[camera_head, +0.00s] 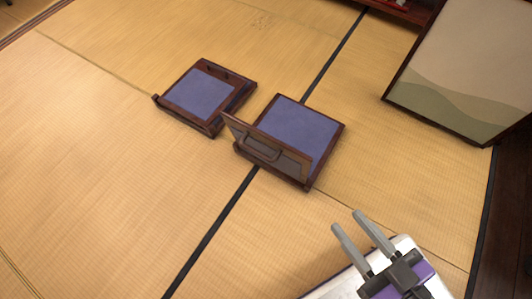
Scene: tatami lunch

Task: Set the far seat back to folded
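Two low floor seats with dark wood frames and blue cushions are on the tatami. The left seat (199,93), slightly higher in the picture, has a dark slotted piece (232,77) along its upper right edge; I cannot tell its back's angle. The right seat (298,124) has its back panel (265,147) raised and leaning on its lower left side, with a looped handle on the panel's outer face. My gripper (346,221) is at the lower right, its two grey fingers apart with nothing between them. It is clear of both seats.
A framed panel with a pale wavy pattern (462,70) is at the upper right. Dark wood furniture (405,10) shows at the top right edge. The tatami (100,180) is clear to the left and between my gripper and the seats.

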